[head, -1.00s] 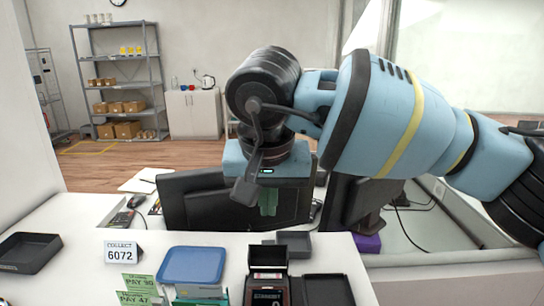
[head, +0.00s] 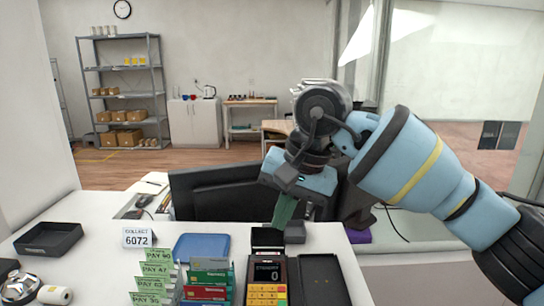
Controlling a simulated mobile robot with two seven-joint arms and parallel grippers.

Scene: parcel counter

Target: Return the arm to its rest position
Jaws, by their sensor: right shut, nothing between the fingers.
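My right arm comes in from the right and reaches over the counter (head: 100,208). My left gripper does not show.
A black tray (head: 48,240), a "COLLECT 6072" sign (head: 139,238), a blue tray (head: 201,246), green PAY cards (head: 155,270) and a dark tray (head: 324,282) crowd the counter. A glass panel (head: 465,100) stands at the right.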

